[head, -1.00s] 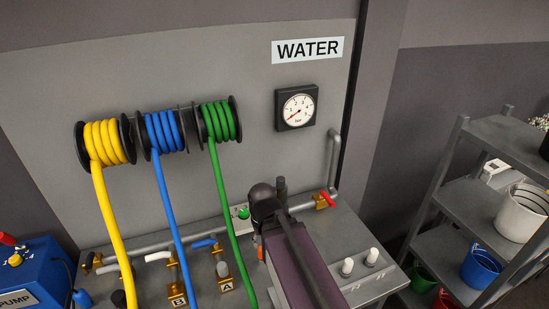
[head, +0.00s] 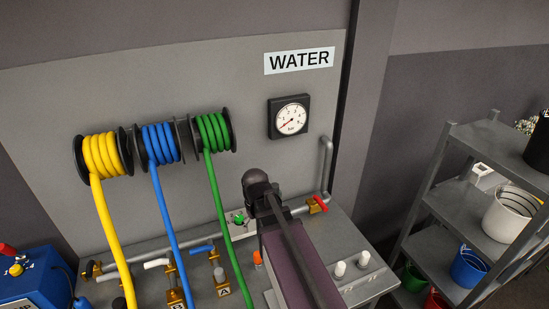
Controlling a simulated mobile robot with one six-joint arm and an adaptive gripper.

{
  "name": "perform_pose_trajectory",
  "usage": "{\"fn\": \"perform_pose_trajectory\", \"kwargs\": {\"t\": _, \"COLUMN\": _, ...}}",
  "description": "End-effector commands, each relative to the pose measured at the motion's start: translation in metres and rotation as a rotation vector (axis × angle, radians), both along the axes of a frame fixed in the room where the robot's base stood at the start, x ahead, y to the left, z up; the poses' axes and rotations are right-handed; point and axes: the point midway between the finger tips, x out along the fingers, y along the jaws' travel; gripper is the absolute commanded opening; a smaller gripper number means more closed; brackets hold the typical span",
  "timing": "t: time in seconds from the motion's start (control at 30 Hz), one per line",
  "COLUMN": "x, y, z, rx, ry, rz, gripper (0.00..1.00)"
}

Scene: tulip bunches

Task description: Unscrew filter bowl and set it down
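I cannot make out the filter bowl in the head view; my arm covers part of the bench and pipe where it could be. My gripper is not visible, hidden beyond my dark, rounded arm joint and purple-grey link. The grey water pipe (head: 130,257) runs along the back of the bench (head: 337,236), passes behind my arm and rises at the right. A brass valve with a red handle (head: 319,203) sits on it, right of my arm. A small orange-topped object (head: 257,258) stands close to the left side of my arm link.
Yellow (head: 112,240), blue (head: 167,220) and green (head: 219,195) hoses hang from wall reels left of my arm. Two white caps (head: 339,268) (head: 363,258) stand on the bench to the right. A blue pump (head: 35,275) is far left, a grey shelf (head: 466,207) right.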

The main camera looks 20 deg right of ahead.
Motion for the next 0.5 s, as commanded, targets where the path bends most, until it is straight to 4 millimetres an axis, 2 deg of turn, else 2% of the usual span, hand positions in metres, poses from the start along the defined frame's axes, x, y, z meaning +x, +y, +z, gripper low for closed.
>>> {"fn": "perform_pose_trajectory", "kwargs": {"t": 0.03, "x": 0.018, "y": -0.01, "z": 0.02, "rx": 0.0, "ry": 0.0, "rz": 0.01, "gripper": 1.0}}
{"fn": "perform_pose_trajectory", "kwargs": {"t": 0.1, "x": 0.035, "y": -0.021, "z": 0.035, "rx": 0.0, "ry": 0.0, "rz": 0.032, "gripper": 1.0}}
{"fn": "perform_pose_trajectory", "kwargs": {"t": 0.3, "x": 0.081, "y": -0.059, "z": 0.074, "rx": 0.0, "ry": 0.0, "rz": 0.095, "gripper": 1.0}}
{"fn": "perform_pose_trajectory", "kwargs": {"t": 0.5, "x": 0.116, "y": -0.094, "z": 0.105, "rx": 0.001, "ry": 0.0, "rz": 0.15, "gripper": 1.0}}
